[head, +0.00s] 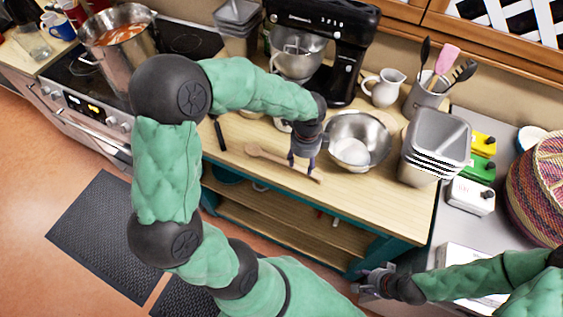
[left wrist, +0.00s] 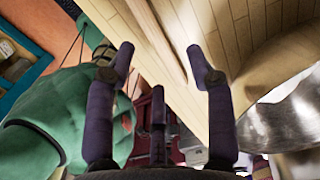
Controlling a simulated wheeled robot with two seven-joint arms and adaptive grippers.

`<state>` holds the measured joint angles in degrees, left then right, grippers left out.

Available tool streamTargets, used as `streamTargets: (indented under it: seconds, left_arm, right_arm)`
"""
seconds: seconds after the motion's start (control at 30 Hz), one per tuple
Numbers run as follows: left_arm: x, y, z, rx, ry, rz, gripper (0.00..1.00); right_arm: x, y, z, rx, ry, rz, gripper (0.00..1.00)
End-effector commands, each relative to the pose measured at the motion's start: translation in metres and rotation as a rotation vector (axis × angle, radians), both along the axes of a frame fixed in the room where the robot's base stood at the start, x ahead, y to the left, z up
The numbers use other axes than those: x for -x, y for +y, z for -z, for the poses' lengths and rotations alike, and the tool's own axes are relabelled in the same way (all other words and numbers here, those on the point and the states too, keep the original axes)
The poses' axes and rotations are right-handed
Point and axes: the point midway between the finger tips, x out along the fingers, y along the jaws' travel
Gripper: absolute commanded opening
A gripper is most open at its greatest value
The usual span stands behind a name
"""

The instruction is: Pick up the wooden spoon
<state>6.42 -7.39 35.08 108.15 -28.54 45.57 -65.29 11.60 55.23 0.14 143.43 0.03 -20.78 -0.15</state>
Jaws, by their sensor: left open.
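The wooden spoon (head: 275,158) lies on the wooden counter, its bowl end to the left and its handle running right past my left gripper. My left gripper (head: 303,166) points down over the handle, with its fingers spread and nothing held. In the left wrist view the spoon's handle (left wrist: 154,38) runs diagonally beyond the open fingertips (left wrist: 160,60), which look apart from it. My right gripper (head: 372,283) is low at the right, away from the spoon; its jaw opening is too unclear to judge.
A metal mixing bowl (head: 357,141) stands just right of my left gripper. It also shows close by in the left wrist view (left wrist: 285,122). A black stand mixer (head: 345,45) is behind, and stacked grey tins (head: 432,150) stand further right. The counter in front of the spoon is clear.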

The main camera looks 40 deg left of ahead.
Motion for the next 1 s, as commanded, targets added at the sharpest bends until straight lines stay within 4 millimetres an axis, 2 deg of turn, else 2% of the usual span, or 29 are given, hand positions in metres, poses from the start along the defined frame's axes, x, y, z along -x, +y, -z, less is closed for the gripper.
streamTargets:
  seconds: [0.17,0.5,0.73,0.77,0.93,1.0]
  left_arm:
    - [0.001,0.0,0.01,0.0,0.001,0.0,0.54]
    - [0.003,-0.001,0.052,0.001,0.001,0.0,0.54]
    - [0.002,-0.001,0.053,0.001,-0.001,0.0,0.54]
    - [0.002,-0.001,0.053,0.001,-0.001,0.0,0.49]
    - [0.002,-0.001,0.053,0.001,-0.001,0.0,0.01]
    - [0.002,-0.001,0.053,0.001,-0.001,0.0,0.0]
  right_arm:
    - [0.0,0.0,0.003,0.0,0.0,0.0,0.4]
    - [0.0,0.0,0.016,0.0,0.0,0.0,0.4]
    - [0.0,0.0,0.015,0.0,0.0,0.0,0.4]
    - [0.0,0.0,0.015,0.0,0.0,0.0,0.4]
    - [0.0,0.0,0.015,0.0,0.0,0.0,0.4]
    - [0.0,0.0,0.015,0.0,0.0,0.0,0.4]
